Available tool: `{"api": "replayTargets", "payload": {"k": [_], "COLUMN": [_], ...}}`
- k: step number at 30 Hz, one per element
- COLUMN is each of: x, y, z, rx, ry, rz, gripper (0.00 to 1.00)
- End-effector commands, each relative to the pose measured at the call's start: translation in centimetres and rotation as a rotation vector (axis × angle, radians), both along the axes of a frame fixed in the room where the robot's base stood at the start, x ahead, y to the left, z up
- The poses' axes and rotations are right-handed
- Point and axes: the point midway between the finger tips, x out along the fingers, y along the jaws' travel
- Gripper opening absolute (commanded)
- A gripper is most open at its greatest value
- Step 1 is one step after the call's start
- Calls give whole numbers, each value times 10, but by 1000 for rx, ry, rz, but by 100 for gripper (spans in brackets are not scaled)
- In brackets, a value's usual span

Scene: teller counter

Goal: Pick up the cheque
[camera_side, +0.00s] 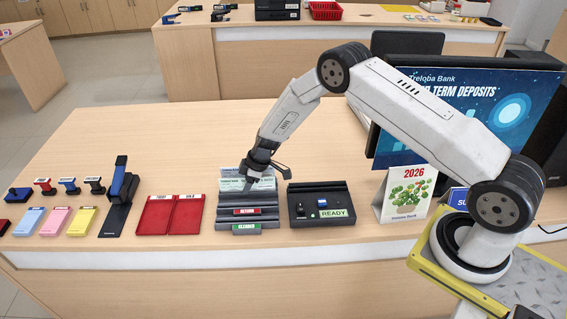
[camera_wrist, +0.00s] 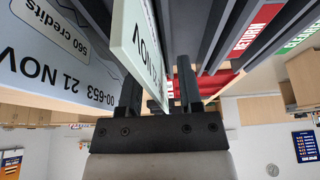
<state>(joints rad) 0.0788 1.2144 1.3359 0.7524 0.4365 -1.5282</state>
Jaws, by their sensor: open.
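Pale printed paper slips, which look like cheques (camera_side: 232,184), stand in the back slot of a grey slotted rack (camera_side: 222,215). My gripper (camera_side: 250,181) points down over them from above. In the wrist view, a pale green slip (camera_wrist: 139,38) with "NOV" on it reaches between the two open fingers of my gripper (camera_wrist: 160,90), with a gap to the right finger. A second, bluish slip (camera_wrist: 45,65) reading "21 NOV" and "560 credits" lies to the left, outside the fingers. I cannot tell which slip is the cheque meant.
The rack's front slots carry a red "RETURN" label (camera_side: 247,211) and a green "CLEARED" label (camera_side: 247,227). A black tray marked "READY" (camera_side: 300,217) is to the right, a red folder (camera_side: 170,215) to the left. A calendar (camera_side: 407,193) stands farther right.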

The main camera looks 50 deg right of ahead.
Motion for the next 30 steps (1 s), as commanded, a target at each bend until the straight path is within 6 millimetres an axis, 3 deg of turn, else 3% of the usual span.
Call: {"api": "replayTargets", "payload": {"k": [17,21,30], "x": [1,1,1], "y": [1,1,1], "z": [-2,-2,-2], "rx": [0,0,0], "ry": [0,0,0], "rz": [0,0,0], "gripper": [46,1,0]}}
